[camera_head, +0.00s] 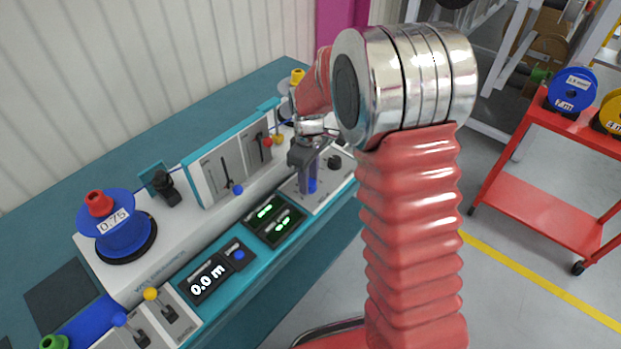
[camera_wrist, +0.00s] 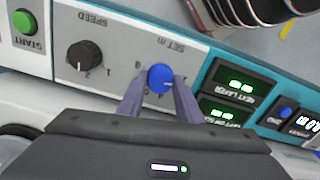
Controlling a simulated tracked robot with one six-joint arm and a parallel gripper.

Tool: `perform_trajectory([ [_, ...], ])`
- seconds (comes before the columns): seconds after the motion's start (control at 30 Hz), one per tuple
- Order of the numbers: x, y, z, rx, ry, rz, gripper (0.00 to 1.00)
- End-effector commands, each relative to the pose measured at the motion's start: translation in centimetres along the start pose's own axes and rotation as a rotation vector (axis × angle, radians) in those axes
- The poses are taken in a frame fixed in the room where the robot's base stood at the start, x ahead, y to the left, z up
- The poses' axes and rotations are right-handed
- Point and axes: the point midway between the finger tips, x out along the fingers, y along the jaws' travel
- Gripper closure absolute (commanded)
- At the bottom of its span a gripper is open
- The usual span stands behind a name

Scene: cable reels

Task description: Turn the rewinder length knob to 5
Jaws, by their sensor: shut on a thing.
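The length knob is a blue round knob (camera_wrist: 160,78) on a grey panel marked "SET m" in the wrist view. My gripper (camera_wrist: 159,88) has its two grey-purple fingers on either side of this knob and is shut on it. In the head view my gripper (camera_head: 308,184) points down at the rewinder panel, with the blue knob (camera_head: 313,186) partly visible at its fingertips. The scale around the knob is mostly covered by the fingers, so the setting cannot be read.
A black speed knob (camera_wrist: 85,56) and a green start button (camera_wrist: 24,22) sit beside it. Green-lit displays (camera_head: 273,220) and a "0.0 m" display (camera_head: 208,280) are nearby. A blue reel (camera_head: 117,232) stands on the machine. A red cart (camera_head: 545,180) stands at right.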

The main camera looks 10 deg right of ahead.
Motion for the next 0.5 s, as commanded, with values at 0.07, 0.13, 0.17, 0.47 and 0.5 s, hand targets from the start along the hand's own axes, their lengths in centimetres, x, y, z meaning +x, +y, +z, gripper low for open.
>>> perform_trajectory([
  [0.07, -0.04, 0.15, 0.02, 0.0, 0.001, 0.003, 0.84],
  [0.13, -0.05, 0.17, 0.02, 0.0, 0.001, 0.003, 0.89],
  [0.17, -0.05, 0.18, 0.02, 0.0, 0.001, 0.003, 0.91],
  [0.47, -0.08, 0.4, 0.15, 0.025, 0.001, 0.006, 0.91],
  [0.5, -0.08, 0.4, 0.15, 0.036, 0.001, 0.007, 0.91],
])
